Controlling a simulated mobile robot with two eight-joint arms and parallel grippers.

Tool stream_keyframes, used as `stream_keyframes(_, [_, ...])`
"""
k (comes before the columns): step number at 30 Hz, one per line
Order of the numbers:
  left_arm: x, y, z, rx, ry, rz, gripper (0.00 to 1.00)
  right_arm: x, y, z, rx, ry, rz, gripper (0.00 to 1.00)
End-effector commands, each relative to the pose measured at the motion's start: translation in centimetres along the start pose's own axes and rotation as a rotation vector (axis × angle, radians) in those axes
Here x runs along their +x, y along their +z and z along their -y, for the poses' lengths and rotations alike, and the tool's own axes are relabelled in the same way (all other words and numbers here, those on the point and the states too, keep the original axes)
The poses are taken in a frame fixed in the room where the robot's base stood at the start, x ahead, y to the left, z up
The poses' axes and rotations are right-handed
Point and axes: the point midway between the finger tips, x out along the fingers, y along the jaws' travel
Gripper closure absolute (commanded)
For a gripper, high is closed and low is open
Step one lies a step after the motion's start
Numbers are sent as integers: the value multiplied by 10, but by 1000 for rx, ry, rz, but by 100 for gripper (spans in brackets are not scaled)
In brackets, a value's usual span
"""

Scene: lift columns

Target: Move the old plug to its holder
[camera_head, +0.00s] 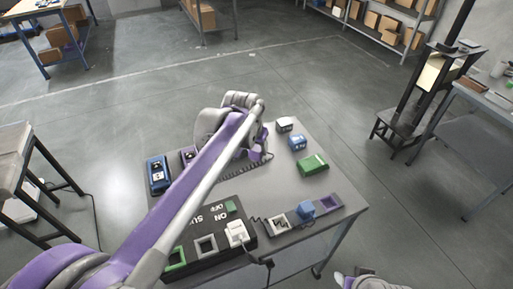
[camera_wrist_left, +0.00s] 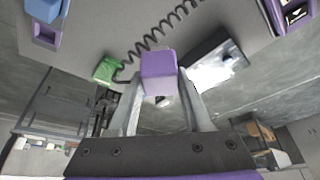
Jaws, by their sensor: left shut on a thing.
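My left gripper (camera_wrist_left: 162,100) is shut on a purple plug (camera_wrist_left: 158,66), seen close in the left wrist view. In the head view the purple plug (camera_head: 256,153) hangs under the gripper (camera_head: 262,140), above the far part of the table. A dark coiled cord (camera_wrist_left: 150,45) shows near the plug; where it joins the plug is not clear. A purple holder (camera_head: 330,202) with an empty-looking slot is at the table's front right. It also shows at upper left in the left wrist view (camera_wrist_left: 44,34). A part that may be my right gripper (camera_head: 345,279) shows at the bottom edge, its jaws unclear.
A blue plug (camera_head: 306,209) stands beside the purple holder. A black panel (camera_head: 222,228) holds a white plug (camera_head: 236,232) and framed sockets. Green (camera_head: 313,163), blue (camera_head: 297,142) and white (camera_head: 284,125) blocks stand at right. A blue box (camera_head: 158,174) is at left.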

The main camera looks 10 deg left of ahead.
Motion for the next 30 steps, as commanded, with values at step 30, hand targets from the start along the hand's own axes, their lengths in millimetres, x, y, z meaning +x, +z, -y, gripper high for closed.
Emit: stream_keyframes(30, [-14, -7, -5, -8, -4, 0, 100, -12, -10, 0, 0, 0, -8, 50])
